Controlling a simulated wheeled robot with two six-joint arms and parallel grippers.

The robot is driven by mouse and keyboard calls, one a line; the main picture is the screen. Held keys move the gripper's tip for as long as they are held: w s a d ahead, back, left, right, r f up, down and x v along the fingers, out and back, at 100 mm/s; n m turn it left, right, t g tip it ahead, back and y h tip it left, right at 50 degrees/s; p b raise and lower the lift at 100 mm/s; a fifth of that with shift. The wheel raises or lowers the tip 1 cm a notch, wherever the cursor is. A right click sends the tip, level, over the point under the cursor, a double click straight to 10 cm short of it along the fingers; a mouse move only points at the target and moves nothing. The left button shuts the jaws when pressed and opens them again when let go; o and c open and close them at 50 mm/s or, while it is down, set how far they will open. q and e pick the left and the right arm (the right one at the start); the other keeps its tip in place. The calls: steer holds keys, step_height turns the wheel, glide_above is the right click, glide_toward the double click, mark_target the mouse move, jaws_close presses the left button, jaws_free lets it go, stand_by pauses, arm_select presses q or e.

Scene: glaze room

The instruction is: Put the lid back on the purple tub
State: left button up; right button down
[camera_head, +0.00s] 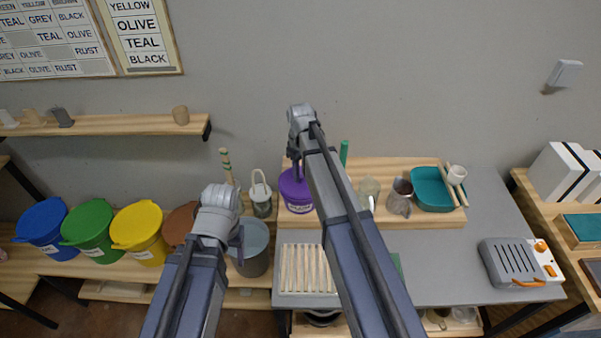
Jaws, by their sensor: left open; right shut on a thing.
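The purple tub (299,208) with a white label stands on the wooden board at the back of the grey table. My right gripper (297,172) is above the tub with its fingers pointing down. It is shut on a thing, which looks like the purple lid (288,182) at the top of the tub. The fingers and arm hide part of it, so I cannot tell whether the lid is seated or just above the rim. My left gripper (239,242) is open and empty, in front of a grey bucket (258,262).
A slatted rack (306,268) lies in front of the tub. A white-handled container (262,200) stands left of it; a glass jar (369,187), a mug (400,197) and a teal tray (432,190) stand right.

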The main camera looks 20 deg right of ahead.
steer(key=shift+f, duration=0.15)
stand_by(0.4)
steer(key=shift+c, duration=0.2)
jaws_free()
stand_by(0.7)
steer(key=shift+r+p, duration=3.45)
steer(key=shift+r, duration=0.1)
jaws_close()
